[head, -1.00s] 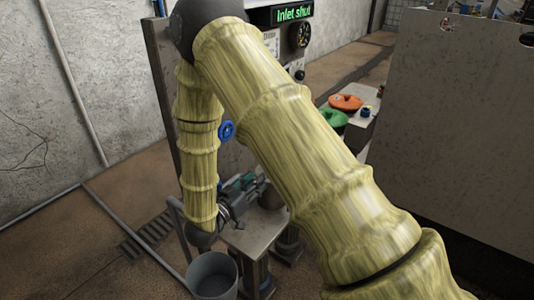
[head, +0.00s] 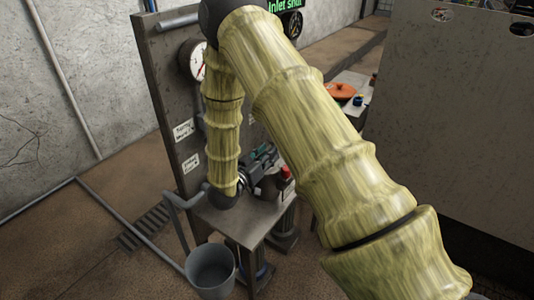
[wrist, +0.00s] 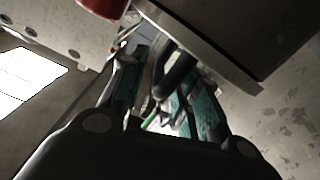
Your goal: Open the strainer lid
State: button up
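My gripper (head: 268,156) is at the end of the bent arm, just above the bench and beside a dark rounded body with a red part (head: 287,171). In the wrist view my gripper (wrist: 162,88) shows two teal-padded fingers standing apart. A dark curved bar (wrist: 178,74) lies at or between the fingers; I cannot tell whether they touch it. I cannot make out the strainer lid for certain, because the arm and gripper hide much of the bench top.
A metal bench (head: 238,222) stands before an upright panel (head: 168,105) with a gauge (head: 197,62) and labels. A grey bucket (head: 211,273) is on the floor at its left. An orange disc (head: 340,91) lies on a side table. A large grey board (head: 450,120) blocks the right.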

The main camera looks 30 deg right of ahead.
jog(key=shift+d, duration=0.1)
grip_shut()
